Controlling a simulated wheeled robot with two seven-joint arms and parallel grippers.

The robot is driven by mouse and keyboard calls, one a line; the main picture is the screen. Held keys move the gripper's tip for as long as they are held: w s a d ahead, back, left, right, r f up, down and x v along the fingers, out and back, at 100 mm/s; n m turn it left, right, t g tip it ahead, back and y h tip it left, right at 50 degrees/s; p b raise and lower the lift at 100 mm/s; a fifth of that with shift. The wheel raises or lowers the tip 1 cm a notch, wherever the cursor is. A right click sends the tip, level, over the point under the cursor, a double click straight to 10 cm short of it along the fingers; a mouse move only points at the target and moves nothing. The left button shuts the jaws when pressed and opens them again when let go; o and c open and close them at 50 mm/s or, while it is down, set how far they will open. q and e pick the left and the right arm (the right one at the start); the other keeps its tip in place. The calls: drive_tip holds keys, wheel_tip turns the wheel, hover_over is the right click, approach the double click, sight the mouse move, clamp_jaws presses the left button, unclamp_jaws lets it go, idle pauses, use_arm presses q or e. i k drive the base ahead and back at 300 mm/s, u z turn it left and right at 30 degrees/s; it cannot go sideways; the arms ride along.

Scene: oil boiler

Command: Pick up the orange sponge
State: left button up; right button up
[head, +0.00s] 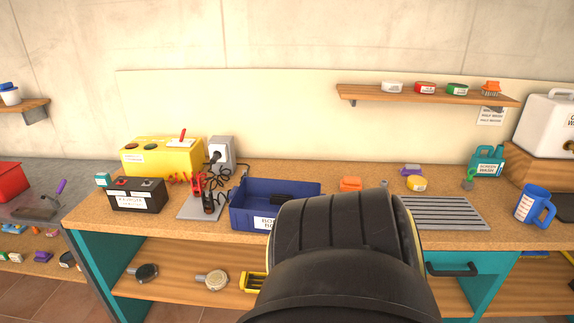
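An orange block (350,184), which looks like the sponge, lies on the cork-coloured worktop just right of the blue bin. Its lower part is close to or partly behind the large black arm link of mine in the foreground. Another small orange item (491,88) sits on the wall shelf at the right; it looks brush-like. Neither of my grippers can be made out; my arm link fills the lower middle and hides part of the worktop.
The blue bin (240,216) stands left of the orange block. A yellow sponge-like piece (416,184) and a purple one (411,169) lie to the right, behind a grey grooved tray (447,213). A black battery (137,196) and yellow box (160,157) stand left.

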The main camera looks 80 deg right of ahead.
sight(348, 184)
drive_tip(key=z, duration=0.5)
drive_tip(key=k, duration=0.65)
drive_tip(key=z, duration=2.3)
drive_tip(key=i, duration=0.5)
